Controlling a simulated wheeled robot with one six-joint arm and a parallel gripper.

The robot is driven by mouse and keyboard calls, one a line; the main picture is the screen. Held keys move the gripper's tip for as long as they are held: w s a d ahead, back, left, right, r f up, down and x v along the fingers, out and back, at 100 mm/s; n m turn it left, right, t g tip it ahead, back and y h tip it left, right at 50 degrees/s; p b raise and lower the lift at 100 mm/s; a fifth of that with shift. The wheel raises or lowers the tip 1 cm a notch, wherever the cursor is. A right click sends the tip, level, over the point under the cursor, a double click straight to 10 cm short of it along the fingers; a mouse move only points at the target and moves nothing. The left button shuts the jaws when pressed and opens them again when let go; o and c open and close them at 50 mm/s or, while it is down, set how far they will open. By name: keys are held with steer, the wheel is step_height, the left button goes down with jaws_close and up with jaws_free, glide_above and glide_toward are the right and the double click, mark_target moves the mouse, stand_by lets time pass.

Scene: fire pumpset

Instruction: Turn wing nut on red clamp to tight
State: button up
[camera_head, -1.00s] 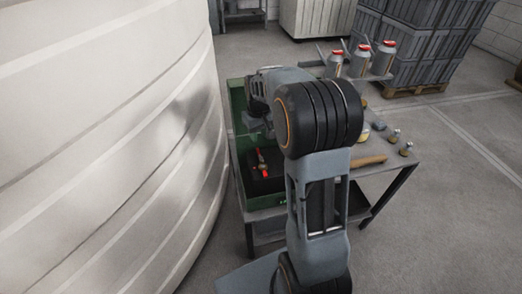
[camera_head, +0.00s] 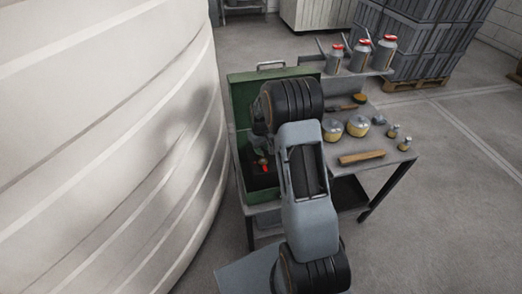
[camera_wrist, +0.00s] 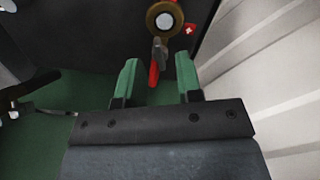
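The red clamp (camera_head: 262,163) sits on a dark block inside the green case (camera_head: 238,170), and much of it is hidden by my arm in the head view. In the wrist view its red part (camera_wrist: 153,76) shows between my finger ends. A grey piece (camera_wrist: 159,50), perhaps the wing nut, stands just above the red part, below a brass ring (camera_wrist: 163,19). My gripper (camera_wrist: 157,63) is open, with its two green fingers apart on either side of the red part. I cannot tell whether either finger touches it. In the head view the fingers are hidden.
The case stands on a grey bench (camera_head: 375,178) with jars (camera_head: 357,126), a brush (camera_head: 346,107) and a wooden handle (camera_head: 361,157). Red-topped cans (camera_head: 361,56) stand behind. A large ribbed white tank (camera_head: 110,150) rises close on the left. The floor at right is clear.

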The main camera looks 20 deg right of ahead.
steer(key=shift+f, duration=0.95)
steer(key=shift+c, duration=0.2)
jaws_close()
